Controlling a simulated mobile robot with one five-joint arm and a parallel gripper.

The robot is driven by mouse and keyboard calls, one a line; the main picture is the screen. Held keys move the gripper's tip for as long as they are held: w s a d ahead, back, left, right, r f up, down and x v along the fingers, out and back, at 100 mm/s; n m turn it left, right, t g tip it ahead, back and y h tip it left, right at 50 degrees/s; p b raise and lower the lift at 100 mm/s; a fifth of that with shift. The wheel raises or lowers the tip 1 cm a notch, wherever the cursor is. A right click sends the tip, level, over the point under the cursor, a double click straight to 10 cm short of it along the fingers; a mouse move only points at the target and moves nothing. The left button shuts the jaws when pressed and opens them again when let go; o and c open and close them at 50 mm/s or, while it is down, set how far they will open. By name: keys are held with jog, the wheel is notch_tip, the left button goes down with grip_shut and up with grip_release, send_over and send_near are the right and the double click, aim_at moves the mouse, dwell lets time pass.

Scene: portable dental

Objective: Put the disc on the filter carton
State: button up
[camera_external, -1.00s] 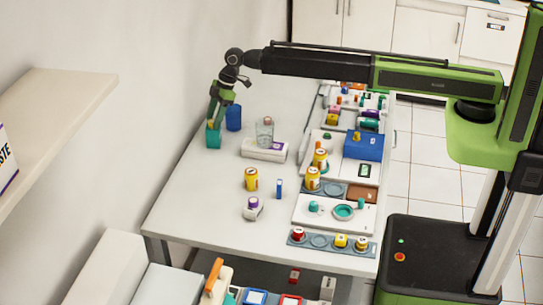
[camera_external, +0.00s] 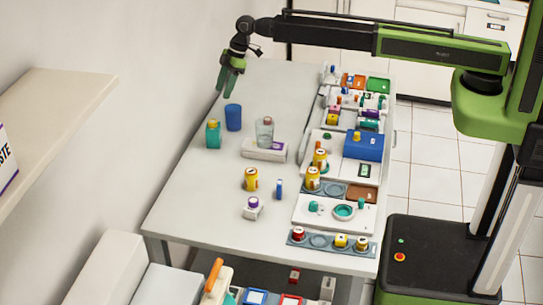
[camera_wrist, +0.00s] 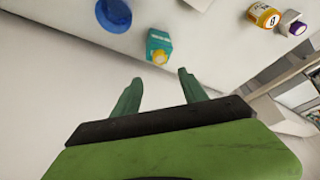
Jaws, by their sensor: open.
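The teal carton (camera_external: 213,138), which I take for the filter carton, stands upright at the table's left edge. A small yellow piece (camera_external: 214,123), probably the disc, shows at its top and seems to rest on it; its exact shape is too small to tell. In the wrist view the carton (camera_wrist: 153,40) is above the fingers, with the yellow-orange piece (camera_wrist: 159,57) against it. My gripper (camera_external: 225,95) is open and empty, above and behind the carton, apart from it. Its two fingers (camera_wrist: 157,88) are spread in the wrist view.
A blue cup (camera_external: 233,118) stands just right of the carton, close by. A clear jar (camera_external: 264,131) and a white box (camera_external: 262,151) are farther right. A yellow can (camera_external: 250,179) stands nearer the front. The table's left front is clear.

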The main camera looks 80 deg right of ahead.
jog(key=s+d+m+g+h, duration=0.1)
jog(key=s+d+m, duration=0.1)
jog(key=s, duration=1)
jog(key=s+d+f+m+g+h, duration=0.1)
jog(key=s+d+m, duration=0.2)
jog(key=s, duration=1)
jog(key=s+d+m+g+h, duration=0.1)
jog(key=s+d+m, duration=0.2)
jog(key=s, duration=0.9)
jog(key=shift+s+d+f, duration=0.15)
jog(key=shift+d+f, duration=0.05)
jog(key=shift+f, duration=0.2)
